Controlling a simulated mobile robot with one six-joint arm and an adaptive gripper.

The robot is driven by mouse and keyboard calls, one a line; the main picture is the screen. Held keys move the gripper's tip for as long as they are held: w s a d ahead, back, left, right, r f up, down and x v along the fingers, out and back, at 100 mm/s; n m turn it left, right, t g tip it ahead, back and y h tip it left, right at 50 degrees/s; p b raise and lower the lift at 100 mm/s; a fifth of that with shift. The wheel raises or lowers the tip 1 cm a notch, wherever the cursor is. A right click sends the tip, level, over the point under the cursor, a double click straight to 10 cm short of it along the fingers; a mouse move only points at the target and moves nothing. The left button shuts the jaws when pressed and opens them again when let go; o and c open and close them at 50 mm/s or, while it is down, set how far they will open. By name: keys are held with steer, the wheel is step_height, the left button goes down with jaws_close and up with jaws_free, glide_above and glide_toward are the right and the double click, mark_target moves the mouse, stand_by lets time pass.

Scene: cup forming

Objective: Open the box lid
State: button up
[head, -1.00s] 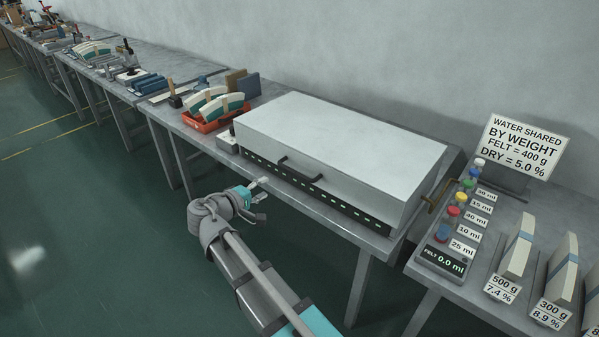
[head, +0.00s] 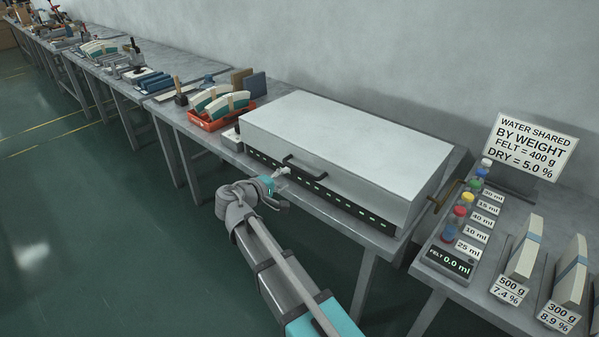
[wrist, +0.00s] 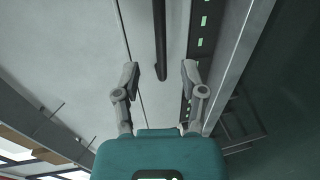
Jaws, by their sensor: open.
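A large pale grey box with a closed lid (head: 345,137) sits on the metal table. A dark bar handle (head: 305,167) runs along the front of the lid. My gripper (head: 284,171) is in front of the box, near the left end of the handle. In the wrist view my gripper (wrist: 160,74) is open, its two fingers apart. The end of the dark handle (wrist: 160,45) lies between and just beyond the fingertips. Nothing is between the fingers that I can see held.
A red tray (head: 215,118) with curved pale pieces stands left of the box. A brass-coloured lever (head: 445,195) sticks out at the box's right side. Another table at right holds bottles (head: 460,211), pale blocks and a sign (head: 532,142). The floor in front is clear.

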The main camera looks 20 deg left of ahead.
mark_target(299, 170)
steer(key=b+x, duration=0.1)
steer(key=x, duration=0.7)
jaws_close()
stand_by(0.3)
steer(key=shift+w+a+r, duration=0.1)
steer(key=shift+w+a, duration=0.05)
steer(key=shift+a, duration=0.3)
steer(key=shift+d, duration=0.3)
steer(key=shift+r, duration=0.1)
